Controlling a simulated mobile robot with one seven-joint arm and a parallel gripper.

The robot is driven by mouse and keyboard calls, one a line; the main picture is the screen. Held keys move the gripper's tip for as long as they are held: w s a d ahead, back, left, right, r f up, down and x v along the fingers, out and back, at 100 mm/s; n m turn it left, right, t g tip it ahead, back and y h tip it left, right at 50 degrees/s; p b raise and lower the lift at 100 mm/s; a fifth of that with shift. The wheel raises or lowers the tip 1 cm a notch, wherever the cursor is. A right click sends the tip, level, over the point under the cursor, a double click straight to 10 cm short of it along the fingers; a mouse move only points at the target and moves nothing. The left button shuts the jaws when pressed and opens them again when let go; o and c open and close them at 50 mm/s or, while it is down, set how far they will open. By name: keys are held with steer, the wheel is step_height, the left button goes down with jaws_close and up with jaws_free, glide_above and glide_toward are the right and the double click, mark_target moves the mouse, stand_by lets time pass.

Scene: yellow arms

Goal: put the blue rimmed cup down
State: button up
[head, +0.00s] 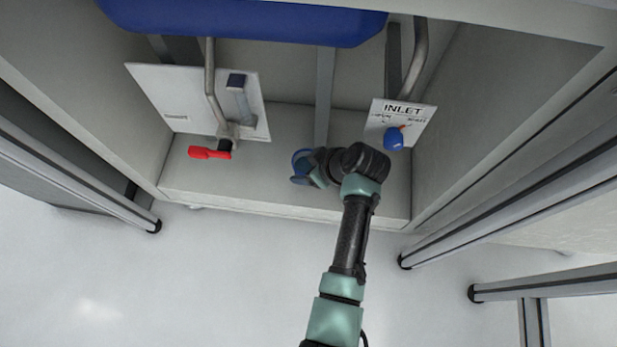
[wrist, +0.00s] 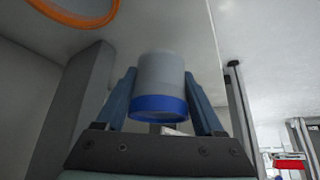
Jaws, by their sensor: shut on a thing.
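The blue rimmed cup (wrist: 160,76) is a grey cylinder with a broad blue band at the end that is lower in the wrist view. My gripper (wrist: 158,88) is shut on it, one blue-grey finger on each side. In the head view my gripper (head: 306,168) is over the cabinet's pale floor board, between the two white panels. Only a small blue part of the cup (head: 299,156) seems to show there. The rest is hidden by my gripper, and I cannot tell whether the cup touches the board.
A red-handled valve (head: 209,153) is to the left, and a blue knob (head: 393,139) on the INLET panel (head: 412,112) is to the right. A grey upright (head: 324,95) stands behind. An orange-rimmed object (wrist: 78,14) shows in the wrist view. Bare board (head: 260,180) lies left of my gripper.

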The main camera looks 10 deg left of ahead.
step_height(320, 180, down, 4)
steer(key=b, duration=0.3)
steer(key=shift+f, duration=0.25)
steer(key=shift+w+f+b, duration=0.1)
steer(key=shift+w+b, duration=0.05)
steer(key=shift+b, duration=0.25)
steer(key=shift+d, duration=0.1)
steer(key=shift+r, duration=0.2)
steer(key=shift+f, duration=0.1)
steer(key=shift+f, duration=0.15)
steer(key=o, duration=1.5)
